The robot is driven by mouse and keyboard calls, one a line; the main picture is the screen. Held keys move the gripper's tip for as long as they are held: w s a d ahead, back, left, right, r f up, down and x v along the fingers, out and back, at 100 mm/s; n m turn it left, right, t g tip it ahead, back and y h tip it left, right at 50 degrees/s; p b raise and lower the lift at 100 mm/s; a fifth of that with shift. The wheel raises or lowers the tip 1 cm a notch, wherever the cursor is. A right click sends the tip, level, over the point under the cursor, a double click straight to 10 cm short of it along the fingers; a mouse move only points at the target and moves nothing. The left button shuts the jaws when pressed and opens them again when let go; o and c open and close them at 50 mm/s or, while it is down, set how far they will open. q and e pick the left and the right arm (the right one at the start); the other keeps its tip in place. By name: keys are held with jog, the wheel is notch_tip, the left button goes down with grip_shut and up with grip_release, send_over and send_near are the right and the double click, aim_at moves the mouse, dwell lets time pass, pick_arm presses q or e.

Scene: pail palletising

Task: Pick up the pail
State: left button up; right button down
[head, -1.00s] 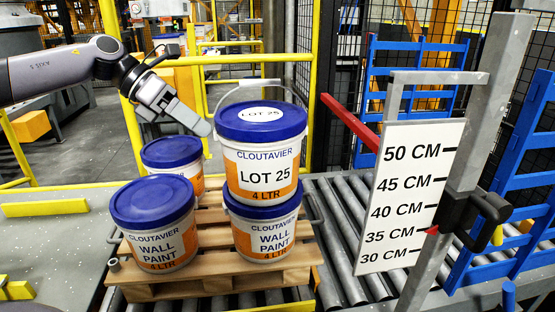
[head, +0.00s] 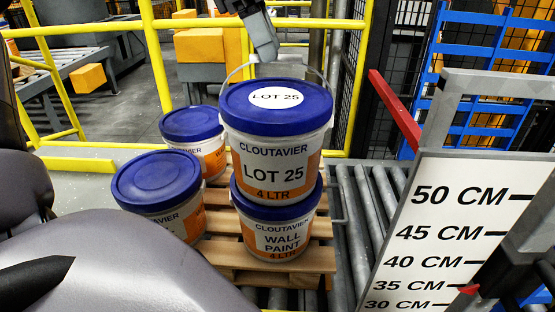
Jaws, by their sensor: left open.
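The LOT 25 pail (head: 272,150), white and orange with a blue lid, stands upright on top of a WALL PAINT pail (head: 278,232). Its thin wire handle (head: 232,73) arches up above the lid. My left gripper (head: 264,54) is at the top edge, at the crown of the handle. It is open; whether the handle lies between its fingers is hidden. Two more blue-lidded pails stand to the left, one nearer (head: 157,185) and one behind (head: 193,130). My right gripper is out of view.
The pails stand on a wooden pallet (head: 315,257) over a roller conveyor (head: 362,215). At right stand a height scale board (head: 450,235) marked in CM and a red bar (head: 395,110). Yellow rails (head: 160,80) run behind. My own grey arm links cover the lower left.

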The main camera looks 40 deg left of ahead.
pick_arm(q)
jog(key=x, duration=0.3)
jog(key=shift+w+d+f, duration=0.1)
jog(key=shift+w+f, duration=0.05)
jog(key=shift+c, duration=0.4)
grip_shut()
dwell(0.8)
jog(key=shift+w+r, duration=0.1)
jog(key=shift+r, duration=0.15)
